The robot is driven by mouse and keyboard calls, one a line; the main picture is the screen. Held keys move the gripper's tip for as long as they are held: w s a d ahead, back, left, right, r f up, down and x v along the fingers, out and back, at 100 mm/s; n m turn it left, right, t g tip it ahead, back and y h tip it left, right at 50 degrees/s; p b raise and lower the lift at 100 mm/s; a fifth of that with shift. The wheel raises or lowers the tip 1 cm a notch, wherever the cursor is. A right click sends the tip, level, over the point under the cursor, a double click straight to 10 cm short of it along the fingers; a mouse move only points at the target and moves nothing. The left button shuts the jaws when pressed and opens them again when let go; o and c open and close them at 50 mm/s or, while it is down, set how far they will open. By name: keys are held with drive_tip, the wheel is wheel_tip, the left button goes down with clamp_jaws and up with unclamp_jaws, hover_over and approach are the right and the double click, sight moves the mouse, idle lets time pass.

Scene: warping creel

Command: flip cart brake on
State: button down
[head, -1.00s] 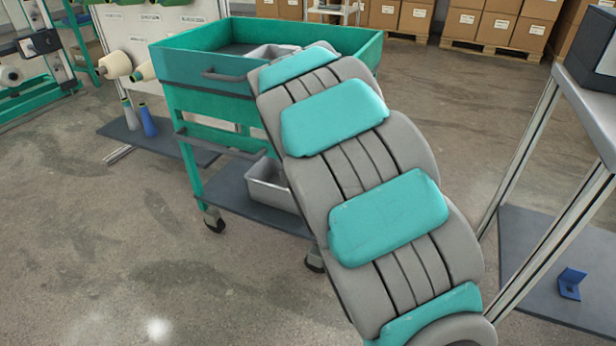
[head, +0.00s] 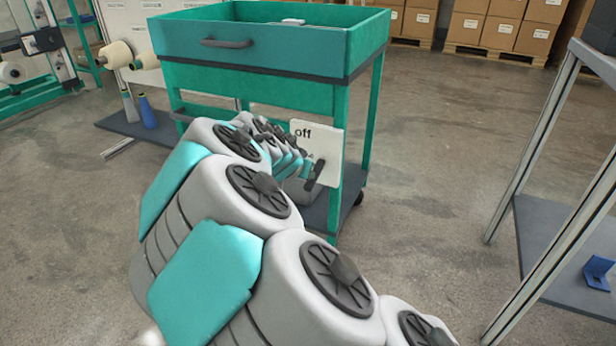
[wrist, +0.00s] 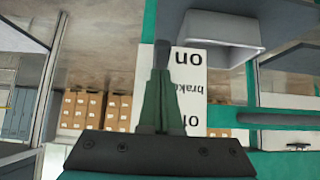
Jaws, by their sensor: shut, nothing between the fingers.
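The teal cart (head: 260,45) stands ahead of me. A white brake plate (head: 327,145) on its near leg reads "off" at the top. A dark brake lever (head: 315,175) slants down over the plate's lower half, away from "off". In the wrist view the plate (wrist: 190,75) is upside down, with "on", "brake" and a partly hidden "off". A dark piece, seemingly the lever (wrist: 162,53), lies beside "on" just beyond my fingertips. My gripper (wrist: 158,75) is shut and empty in front of the plate. I cannot tell whether it touches the lever.
My arm covers part of the cart's lower shelf (head: 325,212). A grey bin (wrist: 222,35) shows in the wrist view. A metal-framed table (head: 540,150) with a blue bracket (head: 597,272) stands at the right. Cardboard boxes (head: 490,25) are at the back. Floor between cart and table is clear.

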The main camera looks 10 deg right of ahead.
sight(307, 188)
drive_tip(key=shift+f+b, duration=1.55)
drive_tip(key=shift+f, duration=0.35)
drive_tip(key=shift+s+f, duration=0.15)
drive_tip(key=shift+f, duration=0.1)
